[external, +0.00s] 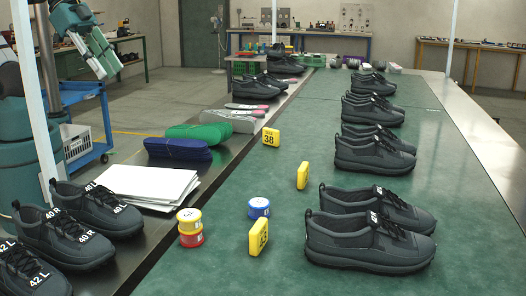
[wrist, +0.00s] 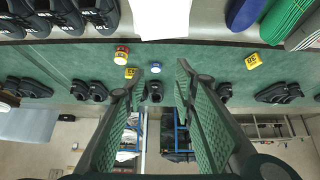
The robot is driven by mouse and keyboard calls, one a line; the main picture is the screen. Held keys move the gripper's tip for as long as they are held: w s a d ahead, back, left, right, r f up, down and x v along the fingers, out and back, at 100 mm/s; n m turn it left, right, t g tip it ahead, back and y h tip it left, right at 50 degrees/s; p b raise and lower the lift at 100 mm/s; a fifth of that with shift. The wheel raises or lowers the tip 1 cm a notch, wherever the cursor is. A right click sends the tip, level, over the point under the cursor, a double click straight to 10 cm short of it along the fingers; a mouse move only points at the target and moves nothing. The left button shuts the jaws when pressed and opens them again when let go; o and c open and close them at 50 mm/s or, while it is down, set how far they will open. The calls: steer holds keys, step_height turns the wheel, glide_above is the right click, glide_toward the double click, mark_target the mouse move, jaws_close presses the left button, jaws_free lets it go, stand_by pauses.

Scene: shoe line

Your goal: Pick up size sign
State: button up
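Three yellow size signs stand on the green belt in the external view: one marked 38 (external: 271,137), a middle one turned nearly edge-on (external: 302,175), and a near one with dark figures (external: 258,236). The wrist view shows the sign marked 38 (wrist: 253,61) to the right of my fingers and another yellow sign (wrist: 131,72) by the left fingertip. The middle sign does not show there, perhaps behind the right finger. My gripper (wrist: 169,66) is open, its two green-padded fingers spread wide with nothing held, well above the belt.
Dark shoes (external: 370,230) line the belt's right side. A blue roll (external: 259,208) and stacked yellow and red rolls (external: 190,228) stand near the closest sign. White sheets (external: 150,185), insoles and more shoes fill the left ledge.

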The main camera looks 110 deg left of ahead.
steer(key=shift+o, duration=0.3)
steer(key=shift+w+r, duration=0.1)
stand_by(0.5)
steer(key=w+a+r+n+g, duration=0.1)
steer(key=w+r+n, duration=0.1)
steer(key=w, duration=0.6)
steer(key=w+a+r+n+g, duration=0.1)
steer(key=w+a+r+n, duration=0.15)
steer(key=w, duration=0.45)
steer(key=n+g+p, duration=0.1)
steer(key=n+g, duration=0.4)
steer(key=n, duration=0.8)
glide_above(304, 166)
steer(key=shift+m, duration=0.25)
steer(key=f, duration=2.8)
steer(key=shift+s+d+f, duration=0.1)
steer(key=shift+s+f, duration=0.05)
steer(key=shift+s, duration=0.15)
steer(key=shift+w+a+f, duration=0.2)
steer(key=shift+f, duration=0.45)
